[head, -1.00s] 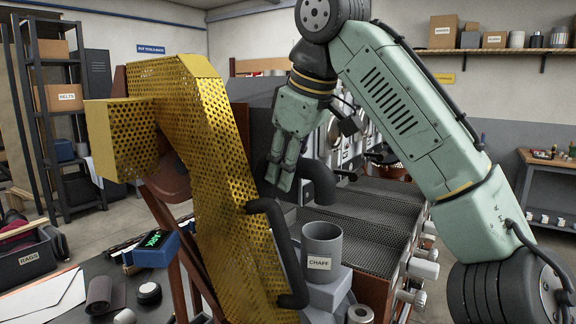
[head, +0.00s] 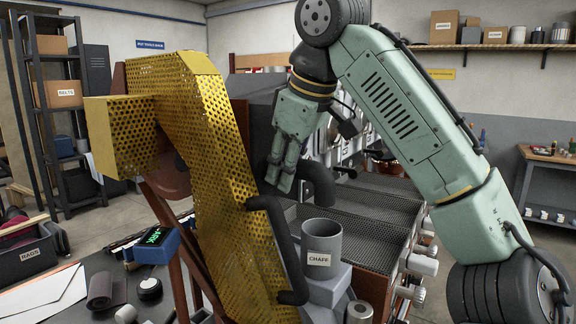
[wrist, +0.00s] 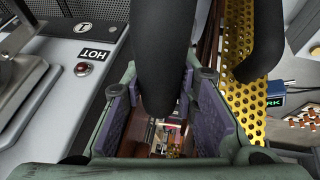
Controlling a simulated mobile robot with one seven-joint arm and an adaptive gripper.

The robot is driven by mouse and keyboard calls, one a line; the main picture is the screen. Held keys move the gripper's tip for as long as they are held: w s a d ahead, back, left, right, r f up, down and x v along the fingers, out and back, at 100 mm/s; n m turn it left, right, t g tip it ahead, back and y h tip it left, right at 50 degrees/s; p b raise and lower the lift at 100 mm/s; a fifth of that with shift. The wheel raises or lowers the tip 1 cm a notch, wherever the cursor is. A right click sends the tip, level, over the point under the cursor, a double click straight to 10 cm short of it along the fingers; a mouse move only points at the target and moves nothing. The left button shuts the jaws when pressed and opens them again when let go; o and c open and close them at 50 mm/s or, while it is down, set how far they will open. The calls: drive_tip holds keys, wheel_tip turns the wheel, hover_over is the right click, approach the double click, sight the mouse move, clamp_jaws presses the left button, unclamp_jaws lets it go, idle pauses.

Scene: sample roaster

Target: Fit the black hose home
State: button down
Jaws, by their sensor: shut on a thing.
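The black hose (head: 320,181) is a thick bent tube behind the yellow perforated guard. My gripper (head: 280,182) points down and is shut on it. The hose shows on both sides of the fingers, and its right part bends down above the grey chaff cup (head: 322,242). In the wrist view the hose (wrist: 162,55) runs between the purple finger pads of my gripper (wrist: 162,92), its rounded lower part at the pads. I cannot tell whether its end touches any fitting.
The yellow guard (head: 205,130) stands close left of my gripper, with a black handle (head: 272,235) on it. A mesh tray (head: 370,215) lies to the right. A HOT label (wrist: 95,53) and red button (wrist: 83,69) show on the panel in the wrist view.

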sight(299, 167)
drive_tip(key=shift+f+b, duration=0.9)
drive_tip(key=shift+f, duration=0.9)
drive_tip(key=c, duration=1.2)
unclamp_jaws()
drive_tip(key=shift+r, duration=0.1)
drive_tip(key=v, duration=0.7)
drive_tip(key=shift+s+d+r, duration=0.1)
drive_tip(key=shift+s+r, duration=0.05)
drive_tip(key=shift+s, duration=0.05)
